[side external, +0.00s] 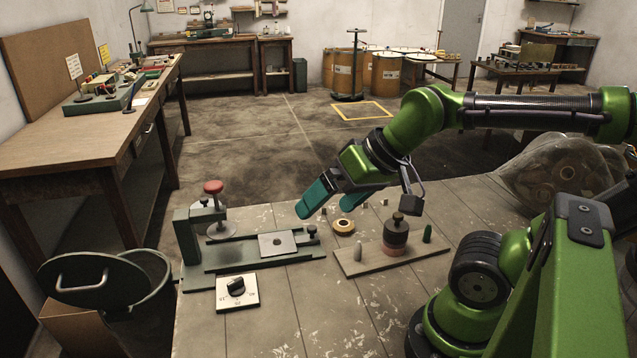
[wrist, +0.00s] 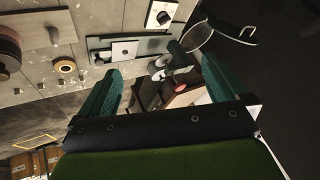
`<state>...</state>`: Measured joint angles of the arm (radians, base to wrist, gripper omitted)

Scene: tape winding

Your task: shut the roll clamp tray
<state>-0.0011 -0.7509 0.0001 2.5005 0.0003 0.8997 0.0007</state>
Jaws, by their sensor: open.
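The roll clamp (side external: 208,232) is a dark green frame on a long green base, with a red knob above a pale disc. Its tray (side external: 277,244), a light square plate with a dark centre hole, sits to the right of the clamp head, out from under the disc. A small black knob (side external: 312,231) stands at the tray's right end. The plate also shows in the wrist view (wrist: 124,50), with the red knob (wrist: 180,88) nearby. My gripper (side external: 332,205) is open and empty, above and to the right of the tray, apart from it. Its teal fingers show wide apart in the wrist view (wrist: 162,70).
A dial box (side external: 237,291) lies in front of the base. A tape roll (side external: 344,227) and a board (side external: 392,258) with a dark spool and pegs stand to the right. A bin (side external: 125,290) stands left of the table. The table's front middle is bare.

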